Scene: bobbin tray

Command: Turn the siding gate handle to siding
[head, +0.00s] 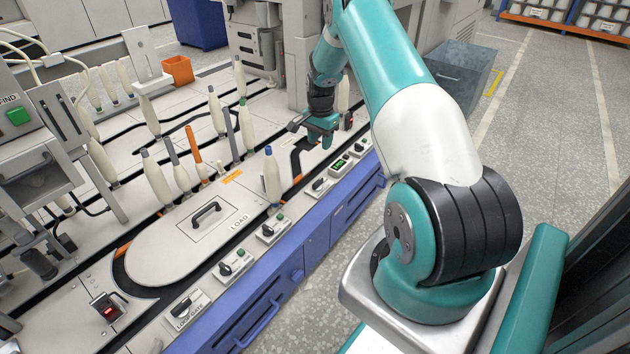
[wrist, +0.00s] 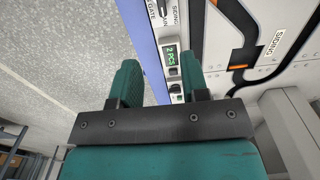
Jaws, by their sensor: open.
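The siding gate handle (head: 319,184) appears to be the small black knob on a pale plate along the machine's front edge. In the wrist view a plate with a dark handle (wrist: 163,14) shows at the top edge, partly cut off, with part of a GATE label and a MAIN label. Which way the handle points is too small to tell. My gripper (head: 314,131) is open and empty above the deck, beyond the handle and apart from it. Its two teal fingers (wrist: 158,78) also show in the wrist view, with the handle plate ahead of them.
A green-lit counter (head: 340,164) and another knob sit along the same edge. A SIDING label (wrist: 278,41) lies beside a black track with an orange piece (wrist: 237,67). Several upright bobbins stand on the deck; one blue-tipped bobbin (head: 272,178) is near the edge.

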